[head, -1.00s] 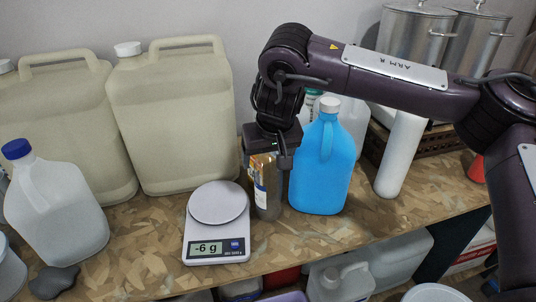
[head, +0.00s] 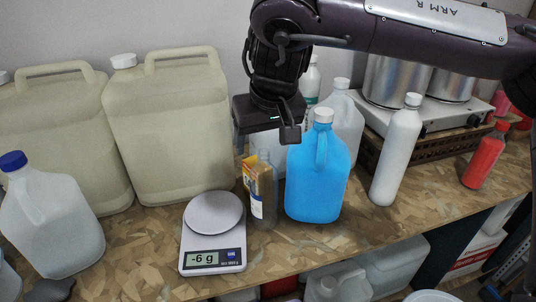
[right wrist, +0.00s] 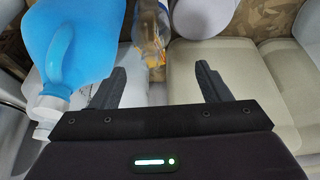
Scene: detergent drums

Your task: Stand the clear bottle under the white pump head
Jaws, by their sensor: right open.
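The clear bottle (head: 266,205) stands upright on the bench between the scale and the blue jug, with a yellow-orange patch at its left side. It also shows in the right wrist view (right wrist: 150,25), beyond the fingers. My right gripper (head: 266,138) is open and empty above the bottle, pointing down. Its two spread fingers show in the right wrist view (right wrist: 160,86), with nothing held between them. I cannot make out a white pump head in these frames. My left gripper is not in view.
The blue jug (head: 318,185) stands close right of the bottle, the scale (head: 213,235) close left, reading -6 g. Large beige canisters (head: 170,130) stand behind. A white bottle (head: 397,155) and red bottle (head: 485,158) are right. Bench front is mostly clear.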

